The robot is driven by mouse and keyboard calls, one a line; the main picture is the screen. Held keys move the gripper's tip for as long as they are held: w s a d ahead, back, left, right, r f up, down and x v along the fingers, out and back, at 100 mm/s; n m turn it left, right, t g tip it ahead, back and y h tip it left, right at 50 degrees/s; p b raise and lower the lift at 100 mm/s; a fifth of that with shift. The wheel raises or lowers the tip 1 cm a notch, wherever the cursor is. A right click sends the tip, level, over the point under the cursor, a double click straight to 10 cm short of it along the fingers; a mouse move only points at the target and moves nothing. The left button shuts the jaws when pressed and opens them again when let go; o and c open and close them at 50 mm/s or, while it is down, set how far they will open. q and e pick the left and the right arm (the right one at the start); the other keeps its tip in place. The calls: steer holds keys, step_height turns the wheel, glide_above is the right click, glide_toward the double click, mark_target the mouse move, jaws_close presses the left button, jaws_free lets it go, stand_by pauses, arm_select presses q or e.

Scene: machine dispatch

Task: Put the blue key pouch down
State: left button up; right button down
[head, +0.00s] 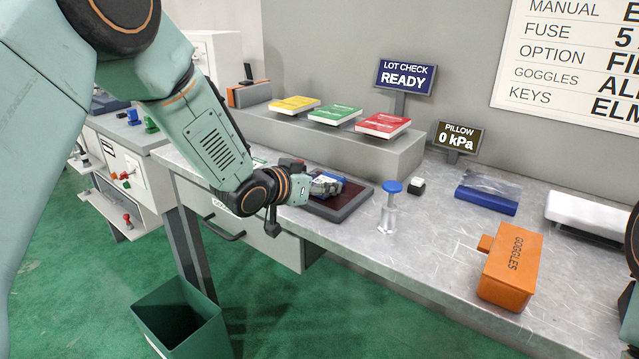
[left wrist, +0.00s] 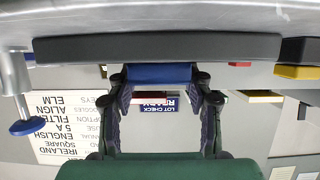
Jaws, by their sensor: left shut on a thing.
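My left gripper (head: 325,185) reaches over the workbench and is shut on the blue key pouch (head: 335,180). The pouch is mostly hidden by the fingers in the head view. In the upside-down left wrist view, the pouch (left wrist: 160,73) shows as a blue strip between the two fingers (left wrist: 161,100). It is right at a dark tray (head: 350,206), which also shows in the left wrist view (left wrist: 90,49). I cannot tell whether pouch and tray touch. My right gripper is not in view.
A blue-topped plunger (head: 391,200) and a small black-and-white button (head: 417,187) stand right of the tray. A grey step (head: 340,146) with yellow, green and red booklets rises behind. An orange goggles box (head: 508,268) is at the right. A green bin (head: 185,315) stands below.

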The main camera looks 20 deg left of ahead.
arm_select(q)
steer(key=o, duration=0.8)
steer(key=shift+d+f, duration=0.1)
steer(key=o, duration=0.3)
steer(key=shift+w, duration=0.1)
steer(key=shift+o, duration=0.2)
steer(key=shift+r, duration=0.3)
steer(key=p+v, duration=0.2)
steer(key=v, duration=1)
steer(key=shift+f, duration=0.1)
